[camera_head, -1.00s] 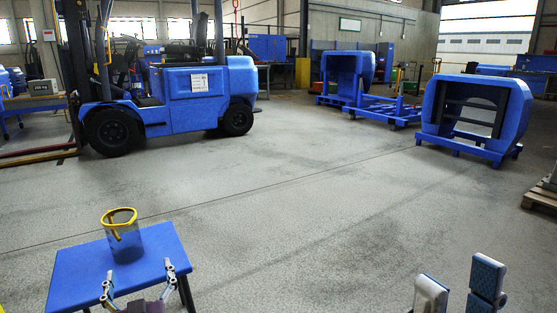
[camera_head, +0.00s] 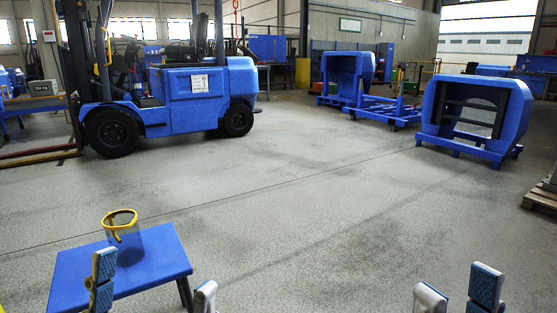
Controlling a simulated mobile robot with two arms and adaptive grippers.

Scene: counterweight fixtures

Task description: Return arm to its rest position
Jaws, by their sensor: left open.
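My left gripper (camera_head: 154,286) is at the bottom left with its two fingers wide apart and nothing between them. Its left finger overlaps the front of a small blue table (camera_head: 160,264) in the view, and its right finger is low beside the table's right leg. A see-through cup with a yellow rim (camera_head: 127,246) stands upright on that table, beyond and apart from the fingers. My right gripper (camera_head: 458,292) is at the bottom right, its fingers apart and empty over the open floor.
A blue forklift (camera_head: 175,95) stands at the back left. Blue frames on bases, one nearer (camera_head: 475,115) and one farther (camera_head: 345,78), stand at the back right. A wooden pallet (camera_head: 540,199) is at the right edge. The grey floor between is clear.

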